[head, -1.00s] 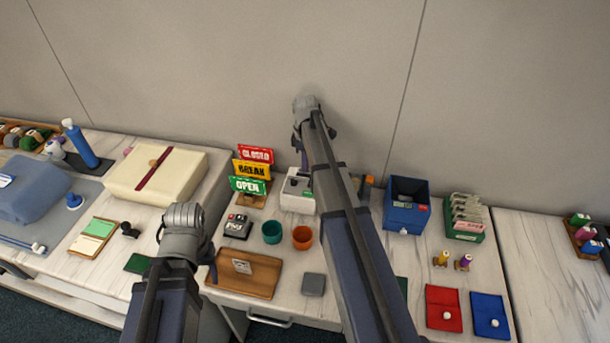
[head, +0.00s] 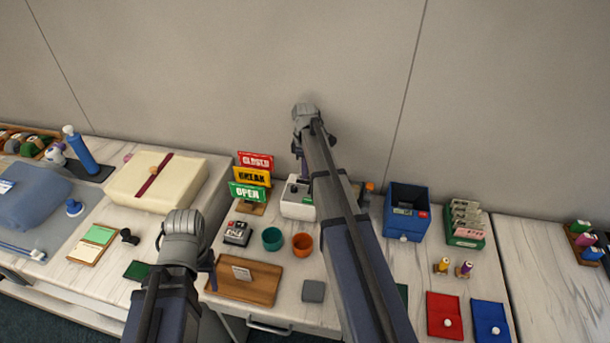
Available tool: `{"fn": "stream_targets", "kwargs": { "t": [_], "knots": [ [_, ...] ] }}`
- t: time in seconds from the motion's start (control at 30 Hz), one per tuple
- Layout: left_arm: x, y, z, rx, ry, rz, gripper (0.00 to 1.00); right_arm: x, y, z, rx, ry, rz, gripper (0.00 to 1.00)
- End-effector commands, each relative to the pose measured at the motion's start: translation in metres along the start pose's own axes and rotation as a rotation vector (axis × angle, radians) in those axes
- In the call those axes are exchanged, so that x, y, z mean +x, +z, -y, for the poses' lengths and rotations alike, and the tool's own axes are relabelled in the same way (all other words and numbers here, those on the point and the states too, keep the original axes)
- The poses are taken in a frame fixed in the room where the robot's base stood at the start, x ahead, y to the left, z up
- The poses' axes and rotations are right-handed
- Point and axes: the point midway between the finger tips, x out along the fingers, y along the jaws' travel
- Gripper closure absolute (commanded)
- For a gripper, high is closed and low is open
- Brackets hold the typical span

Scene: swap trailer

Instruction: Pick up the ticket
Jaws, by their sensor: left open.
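A small whitish slip, which looks like the ticket (head: 242,273), lies on the brown wooden tray (head: 264,291) at the front of the middle table. My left gripper (head: 187,256) is just left of the tray, open, with its body hiding part of its fingers. It appears apart from the slip. My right gripper (head: 301,158) is higher up at the back, over or near a white device (head: 297,209). The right arm hides part of that device, and its jaw opening is unclear.
A card reader (head: 237,233), teal cup (head: 272,239) and orange cup (head: 302,245) stand behind the tray. OPEN, BREAK and CLOSED signs (head: 249,193) rise further back. A grey block (head: 313,291) sits right of the tray. A blue box (head: 406,211) stands further right.

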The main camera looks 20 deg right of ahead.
Motion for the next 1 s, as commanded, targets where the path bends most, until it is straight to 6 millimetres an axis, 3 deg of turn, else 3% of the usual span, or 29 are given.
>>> {"fn": "stream_targets", "kwargs": {
  "t": [0.27,0.7,1.0],
  "knots": [
    [-0.024,0.001,0.002,0.0,0.0,0.0,0.41,-0.024,0.0,0.0,0.0,0.0,0.0,1.0],
    [-0.088,0.005,0.008,0.0,0.0,0.0,0.41,-0.089,0.0,0.0,0.0,0.0,0.0,1.0],
    [-0.099,0.006,0.009,0.001,0.0,0.0,0.41,-0.1,0.0,0.0,0.0,0.0,0.0,1.0]
  ]
}}
